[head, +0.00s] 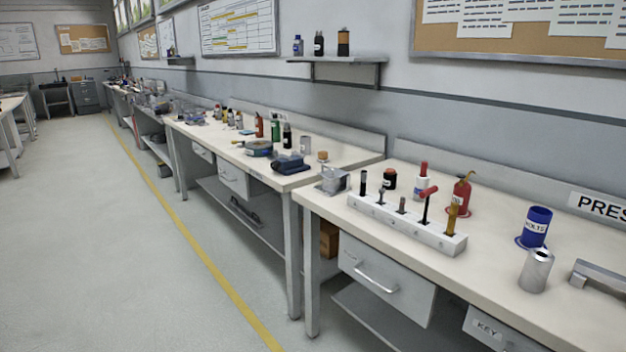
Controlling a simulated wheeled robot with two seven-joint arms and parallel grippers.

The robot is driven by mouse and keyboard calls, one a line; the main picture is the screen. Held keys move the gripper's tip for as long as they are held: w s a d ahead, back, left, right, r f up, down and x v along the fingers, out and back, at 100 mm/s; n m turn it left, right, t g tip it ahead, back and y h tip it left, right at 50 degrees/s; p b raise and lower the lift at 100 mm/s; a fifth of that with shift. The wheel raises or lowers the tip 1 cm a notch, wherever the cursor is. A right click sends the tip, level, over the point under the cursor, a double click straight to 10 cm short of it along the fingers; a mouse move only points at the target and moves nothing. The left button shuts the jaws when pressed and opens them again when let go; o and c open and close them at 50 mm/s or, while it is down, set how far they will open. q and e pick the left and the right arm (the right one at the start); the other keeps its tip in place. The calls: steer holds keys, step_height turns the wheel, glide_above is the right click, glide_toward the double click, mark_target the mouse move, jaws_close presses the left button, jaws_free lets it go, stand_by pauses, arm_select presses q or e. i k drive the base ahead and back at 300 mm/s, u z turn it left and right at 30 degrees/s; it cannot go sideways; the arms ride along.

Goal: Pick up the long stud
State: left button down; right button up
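A white holder block (405,229) stands on the near workbench with several upright pieces in a row. From the left these are a dark rod (363,184), a small headed piece (381,197), a short grey stud (402,205), a dark shaft with a red cross handle (427,205) and an amber-handled piece (452,216). I cannot tell for sure which one is the long stud; the dark rod at the left end looks like a tall plain pin. Neither of my grippers is in view.
Behind the holder stand a black jar (390,180), a white bottle with red cap (421,188) and a red extinguisher-like can (463,196). A grey metal box (334,181) is left. A blue can (536,227) and silver cylinder (535,271) are right. The floor (130,270) is clear.

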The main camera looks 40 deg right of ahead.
mark_target(363, 179)
steer(key=u, duration=0.1)
steer(key=i, duration=2.25)
steer(key=z, duration=1.5)
steer(key=i, duration=1.15)
steer(key=z, duration=1.05)
